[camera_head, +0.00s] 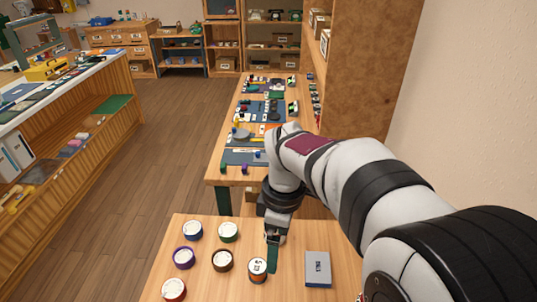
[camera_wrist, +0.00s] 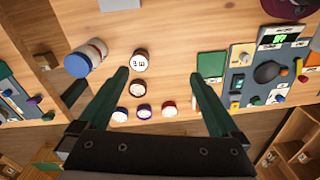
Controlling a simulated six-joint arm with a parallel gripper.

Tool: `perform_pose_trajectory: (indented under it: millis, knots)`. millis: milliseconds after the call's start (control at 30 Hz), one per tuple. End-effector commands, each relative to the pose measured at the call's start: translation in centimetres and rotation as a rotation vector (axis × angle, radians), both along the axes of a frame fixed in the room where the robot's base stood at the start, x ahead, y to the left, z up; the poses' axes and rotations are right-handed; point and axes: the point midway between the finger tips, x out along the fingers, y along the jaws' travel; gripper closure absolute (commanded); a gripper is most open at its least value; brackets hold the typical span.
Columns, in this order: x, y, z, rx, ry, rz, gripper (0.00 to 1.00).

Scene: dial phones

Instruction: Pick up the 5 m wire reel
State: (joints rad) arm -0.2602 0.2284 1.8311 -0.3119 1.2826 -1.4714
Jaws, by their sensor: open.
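Several wire reels with white tops and coloured rims stand on the near wooden table. One reel (camera_head: 258,268) with a dark and orange rim has a large label that looks like 5 m; the other labels are too small to read. My gripper (camera_head: 272,262) points down just right of this reel and partly overlaps it in the picture. In the wrist view, the open fingers (camera_wrist: 160,75) are empty and wide apart. A labelled reel (camera_wrist: 140,60) shows just beyond the left fingertip, and whether it is the same one I cannot tell.
Nearby stand a blue reel (camera_head: 192,231), a green one (camera_head: 228,231), a purple one (camera_head: 183,257), a brown one (camera_head: 222,260) and a red one (camera_head: 174,289). A grey box (camera_head: 318,268) lies to the right. A workbench (camera_head: 222,173) with phone parts stands behind.

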Motion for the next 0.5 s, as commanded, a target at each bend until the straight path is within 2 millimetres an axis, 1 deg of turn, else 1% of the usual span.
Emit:
perform_pose_trajectory:
  millis: [33,100,200,267,333,500]
  knots:
    - [2.0,1.5,-1.4,-0.009,-0.003,0.19,0.01]
    - [4.3,3.4,-2.9,-0.019,-0.017,0.436,0.01]
    - [6.0,4.8,-4.3,-0.029,-0.026,0.637,0.01]
    - [6.3,5.1,-5.1,-0.031,-0.027,0.686,0.01]
    - [6.4,5.2,-6.5,-0.03,-0.025,0.699,0.01]
    - [6.3,5.1,-11.6,-0.031,-0.024,0.695,0.01]
